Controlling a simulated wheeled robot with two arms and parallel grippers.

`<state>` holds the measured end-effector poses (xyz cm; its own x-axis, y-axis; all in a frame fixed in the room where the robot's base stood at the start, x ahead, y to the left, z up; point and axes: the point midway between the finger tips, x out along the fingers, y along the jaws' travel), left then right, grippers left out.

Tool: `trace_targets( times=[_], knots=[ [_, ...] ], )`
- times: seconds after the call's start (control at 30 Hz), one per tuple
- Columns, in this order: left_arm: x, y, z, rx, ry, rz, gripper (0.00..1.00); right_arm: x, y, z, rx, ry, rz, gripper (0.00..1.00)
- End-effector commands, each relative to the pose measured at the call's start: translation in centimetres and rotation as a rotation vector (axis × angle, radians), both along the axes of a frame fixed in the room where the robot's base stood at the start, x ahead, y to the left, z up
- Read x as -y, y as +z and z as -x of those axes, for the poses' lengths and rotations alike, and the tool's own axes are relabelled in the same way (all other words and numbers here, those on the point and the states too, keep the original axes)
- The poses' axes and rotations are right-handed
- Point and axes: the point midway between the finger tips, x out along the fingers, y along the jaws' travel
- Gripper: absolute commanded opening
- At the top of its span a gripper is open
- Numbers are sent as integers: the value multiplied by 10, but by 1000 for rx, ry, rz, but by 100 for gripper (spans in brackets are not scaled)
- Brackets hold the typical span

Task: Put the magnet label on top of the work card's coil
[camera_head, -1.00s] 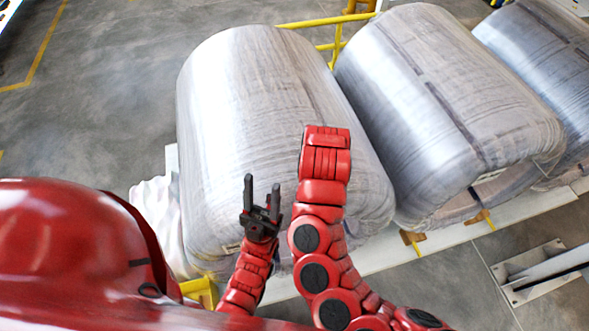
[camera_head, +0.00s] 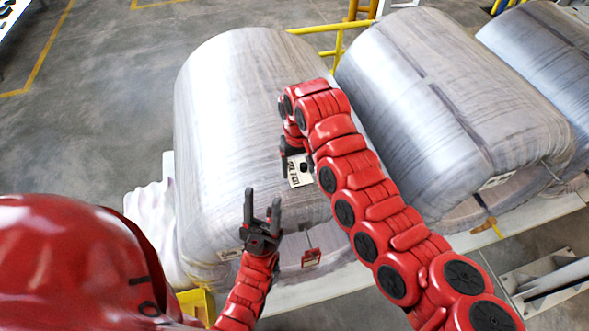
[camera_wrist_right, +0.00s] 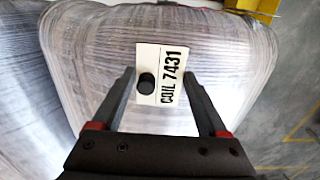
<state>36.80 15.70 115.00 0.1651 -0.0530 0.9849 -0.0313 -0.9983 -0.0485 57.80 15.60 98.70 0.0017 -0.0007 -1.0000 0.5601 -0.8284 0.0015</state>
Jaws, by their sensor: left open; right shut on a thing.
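The magnet label (camera_head: 301,181) is a white plate with black text and a round black knob. In the right wrist view the label (camera_wrist_right: 150,60) reads "COIL 7431". My right gripper (camera_head: 296,160) is shut on it and holds it over the upper surface of the left wrapped coil (camera_head: 235,100). I cannot tell whether the label touches the coil. My left gripper (camera_head: 262,205) is open and empty, fingers up, in front of the same coil. A small red-framed card (camera_head: 311,258) shows at this coil's front end; its text is too small to read.
A second wrapped coil (camera_head: 450,100) stands close on the right, and a third (camera_head: 545,50) beyond it. Yellow railing (camera_head: 338,45) runs behind. A yellow support (camera_head: 197,303) is at the front left. The grey floor (camera_head: 110,100) at the left is open.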

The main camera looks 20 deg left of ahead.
Motion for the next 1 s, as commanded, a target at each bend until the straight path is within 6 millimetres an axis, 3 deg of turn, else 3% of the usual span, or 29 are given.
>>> trace_targets(
  times=[0.43,0.5,0.63,1.0],
  knots=[
    [0,18,0,0,0,0,50,-18,1,-16,-2,-2,0,20],
    [0,30,0,1,0,0,50,-16,-14,-13,-9,-1,4,20],
    [0,33,0,0,0,0,50,-17,-32,-15,-4,-2,1,20],
    [0,30,0,0,0,0,50,-17,-40,-16,-1,-1,-2,20]
  ],
)
